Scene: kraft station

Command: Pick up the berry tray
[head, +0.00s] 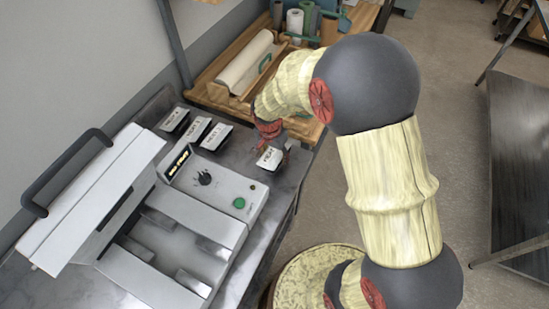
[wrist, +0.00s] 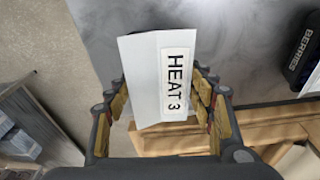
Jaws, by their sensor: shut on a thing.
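In the wrist view a black tray marked BERRIES (wrist: 305,55) stands at the right edge, partly cut off and apart from my gripper. My gripper (wrist: 161,80) is shut on a different-looking piece, a white-topped tray labelled HEAT 3 (wrist: 145,70), with a finger on either side. In the head view my gripper (head: 270,135) is at the right end of the table, at the white-topped tray (head: 271,157). I cannot tell whether this tray is lifted. Several similar trays (head: 216,137) stand to its left; their labels are too small to read surely.
A white sealing machine (head: 225,190) with a raised lid (head: 95,195) fills the front of the metal table. A wooden holder (head: 215,92) with a paper roll (head: 245,62) stands behind. The table edge and open floor (head: 450,120) lie to the right.

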